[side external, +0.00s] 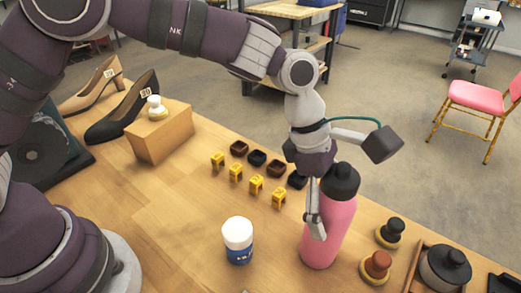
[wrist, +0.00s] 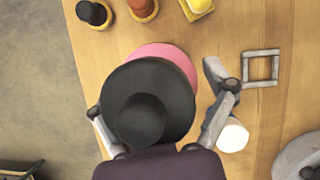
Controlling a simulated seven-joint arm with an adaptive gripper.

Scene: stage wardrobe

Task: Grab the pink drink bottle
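The pink drink bottle (side external: 330,232) stands upright on the wooden table, with a black cap (side external: 341,181). In the wrist view its black cap (wrist: 150,105) fills the middle, with a strip of pink body (wrist: 168,52) beyond it. My gripper (side external: 318,215) points down over the bottle; one finger lies along its near side and the other is hidden. In the wrist view my gripper (wrist: 156,100) has spread fingers on both sides of the bottle. A gap shows at the right finger; the left finger is close to the cap, contact unclear.
A black-topped knob (side external: 389,233) and an orange-brown knob (side external: 376,267) stand right. A grey square frame (wrist: 261,68) lies on clear table.

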